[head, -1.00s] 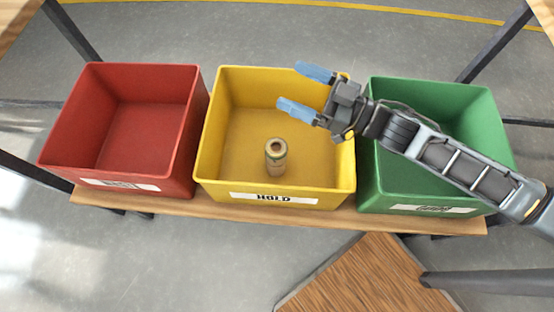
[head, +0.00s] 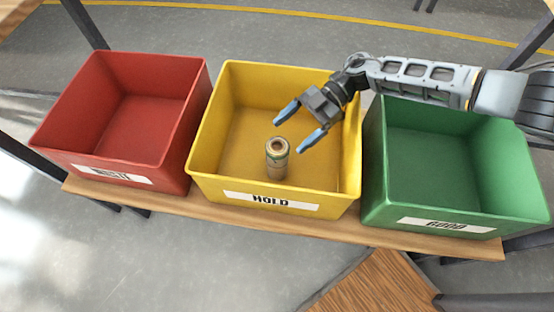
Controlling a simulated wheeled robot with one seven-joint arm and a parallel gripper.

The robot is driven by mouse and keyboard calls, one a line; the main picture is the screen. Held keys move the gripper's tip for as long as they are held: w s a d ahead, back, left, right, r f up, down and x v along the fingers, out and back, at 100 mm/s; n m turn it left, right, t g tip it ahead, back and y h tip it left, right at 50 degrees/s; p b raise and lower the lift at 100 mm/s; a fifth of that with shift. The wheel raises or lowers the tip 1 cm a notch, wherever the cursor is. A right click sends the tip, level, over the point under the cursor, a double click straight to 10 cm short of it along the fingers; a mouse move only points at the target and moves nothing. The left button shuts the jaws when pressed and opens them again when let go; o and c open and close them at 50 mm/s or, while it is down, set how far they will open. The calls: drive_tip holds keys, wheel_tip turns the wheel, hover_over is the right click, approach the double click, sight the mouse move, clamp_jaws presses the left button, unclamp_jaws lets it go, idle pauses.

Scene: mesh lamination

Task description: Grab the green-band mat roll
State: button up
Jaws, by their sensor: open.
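The mat roll (head: 277,160) is a small tan cylinder with a green band near its top and a dark hole in its end. It stands upright inside the yellow bin (head: 205,150) labelled HOLD. My gripper (head: 294,127) is open and empty, with blue fingertips pointing down and to the left. In the picture the fingertips are just above and to the right of the roll's top, apart from it. Their height above the roll is hard to tell.
A red bin (head: 172,130) stands left of the yellow one and a green bin (head: 375,190) labelled GOOD stands right. Both look empty. All three stand on a wooden shelf (head: 330,228). The yellow bin's walls surround the roll, with free floor around it.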

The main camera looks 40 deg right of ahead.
sight(268, 155)
drive_tip(key=shift+s+a+f, duration=0.1)
drive_tip(key=shift+a+f, duration=0.05)
drive_tip(key=shift+f, duration=0.25)
drive_tip(key=shift+a+f, duration=0.15)
drive_tip(key=shift+a, duration=0.2)
drive_tip(key=shift+x, duration=3.15)
drive_tip(key=shift+c, duration=0.2)
drive_tip(key=c, duration=1.5)
